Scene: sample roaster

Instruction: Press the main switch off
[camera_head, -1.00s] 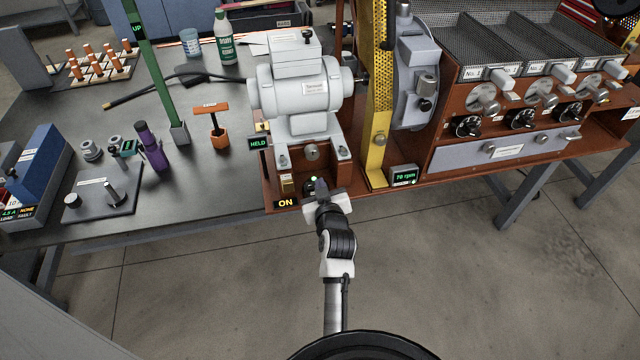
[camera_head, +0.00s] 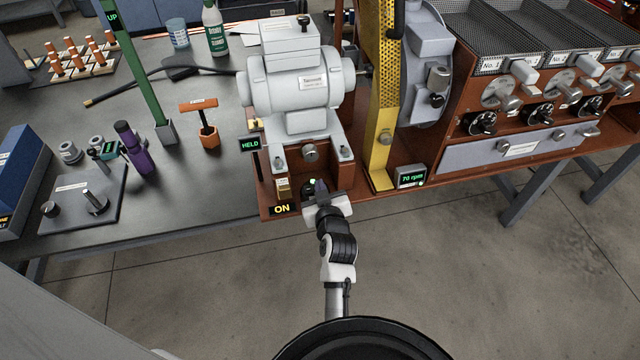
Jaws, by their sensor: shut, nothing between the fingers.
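The main switch (camera_head: 309,187) is a small dark control with a green light, low at the front edge of the brown machine base, below the grey motor (camera_head: 299,85). A sign (camera_head: 282,209) just to its left reads ON in yellow. My gripper (camera_head: 320,187) is shut and empty, its fingertips at the right side of the switch. The gripper partly hides the switch, and I cannot tell whether they touch.
A HELD sign (camera_head: 250,144) stands left of the motor, and a 70 rpm display (camera_head: 411,177) to the right. A yellow perforated guard (camera_head: 385,110) rises beside the motor. The floor in front is clear.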

